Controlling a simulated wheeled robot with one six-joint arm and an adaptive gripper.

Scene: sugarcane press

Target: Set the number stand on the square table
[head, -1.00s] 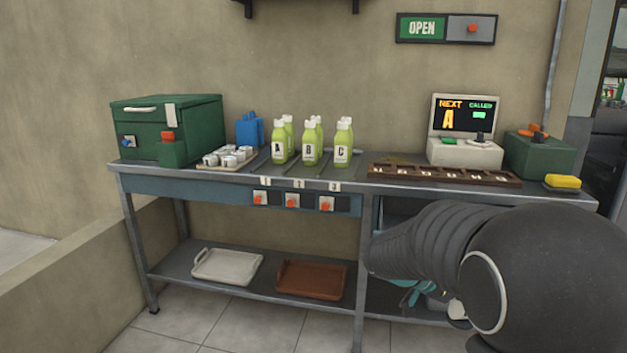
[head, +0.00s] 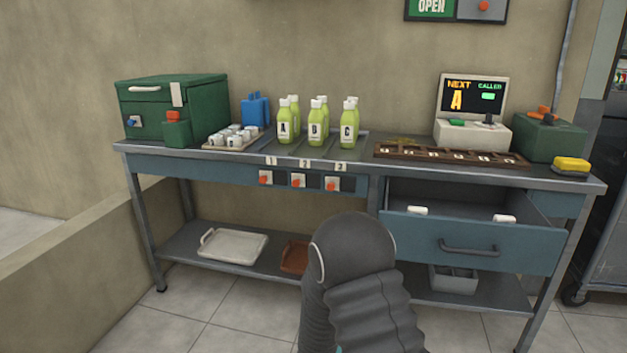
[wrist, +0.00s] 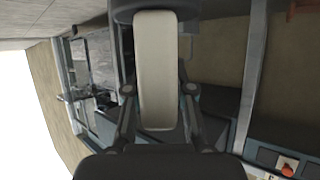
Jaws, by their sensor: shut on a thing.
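In the wrist view my gripper (wrist: 157,45) is shut on a cream, rounded, upright-looking piece (wrist: 156,85), held between its two fingers. It looks like the number stand, but no number shows on the side facing me. In the head view my dark arm fills the lower middle, and it hides the gripper and the held piece. Two similar white pieces, one at the left (head: 417,210) and one at the right (head: 503,218), are in the open drawer (head: 470,240). No square table is in view.
The long metal counter (head: 350,170) carries a green box (head: 172,105), cups, lettered bottles (head: 315,125), a wooden slotted tray (head: 450,155), a screen unit (head: 472,115) and a yellow sponge (head: 571,165). The drawer juts out at right. Tiled floor (head: 235,315) is clear at lower left.

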